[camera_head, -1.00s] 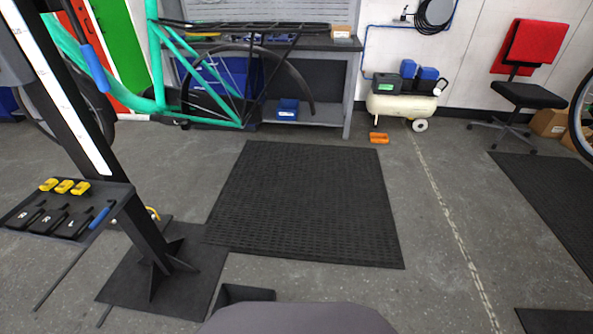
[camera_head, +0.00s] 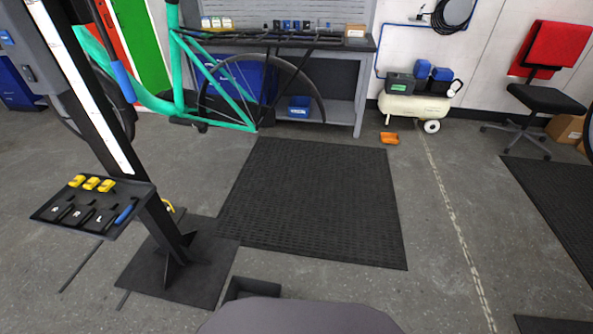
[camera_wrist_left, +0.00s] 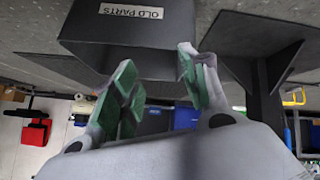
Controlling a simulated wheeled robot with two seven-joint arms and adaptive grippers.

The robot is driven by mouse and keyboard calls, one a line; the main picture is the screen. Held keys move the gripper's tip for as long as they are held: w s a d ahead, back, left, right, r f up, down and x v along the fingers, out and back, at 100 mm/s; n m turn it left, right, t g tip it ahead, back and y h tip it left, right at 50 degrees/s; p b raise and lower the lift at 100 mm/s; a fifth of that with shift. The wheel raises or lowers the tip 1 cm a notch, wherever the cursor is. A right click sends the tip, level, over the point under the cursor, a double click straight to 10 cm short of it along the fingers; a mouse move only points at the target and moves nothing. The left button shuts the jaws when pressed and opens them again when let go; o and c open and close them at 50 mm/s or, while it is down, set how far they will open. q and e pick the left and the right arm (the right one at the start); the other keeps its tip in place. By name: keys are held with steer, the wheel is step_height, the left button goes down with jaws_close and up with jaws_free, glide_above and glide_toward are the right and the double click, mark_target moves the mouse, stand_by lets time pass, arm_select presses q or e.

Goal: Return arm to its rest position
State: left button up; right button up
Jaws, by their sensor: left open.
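My left gripper (camera_wrist_left: 157,70) shows in the left wrist view with its two green-padded fingers spread apart and nothing between them. A dark bin labelled "OLD PARTS" (camera_wrist_left: 190,18) is just beyond the fingertips in that view. I cannot tell whether the fingers touch it. In the head view neither gripper shows. A dark open box (camera_head: 262,284) is partly visible at the bottom of that view, behind a grey rounded part of mine.
A repair stand (camera_head: 165,235) with a tool tray (camera_head: 120,222) holds a green bike frame (camera_head: 185,70) at left. A black floor mat (camera_head: 315,200) lies clear in the middle. A workbench (camera_head: 362,80), a compressor (camera_head: 412,106) and a red-backed chair (camera_head: 556,45) are farther back.

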arm_select(q)
steer(key=s+d+r+m+g+y+p, duration=0.1)
steer(key=s+m+g+p, duration=0.2)
steer(key=s+p, duration=0.3)
steer(key=s+d+r+m+g+p, duration=0.1)
steer(key=s+m+g+p, duration=0.2)
steer(key=s, duration=1.1)
steer(key=g+p, duration=0.1)
steer(key=p, duration=0.2)
steer(key=shift+s+r+g+y+p, duration=0.3)
steer(key=shift+r+y, duration=0.1)
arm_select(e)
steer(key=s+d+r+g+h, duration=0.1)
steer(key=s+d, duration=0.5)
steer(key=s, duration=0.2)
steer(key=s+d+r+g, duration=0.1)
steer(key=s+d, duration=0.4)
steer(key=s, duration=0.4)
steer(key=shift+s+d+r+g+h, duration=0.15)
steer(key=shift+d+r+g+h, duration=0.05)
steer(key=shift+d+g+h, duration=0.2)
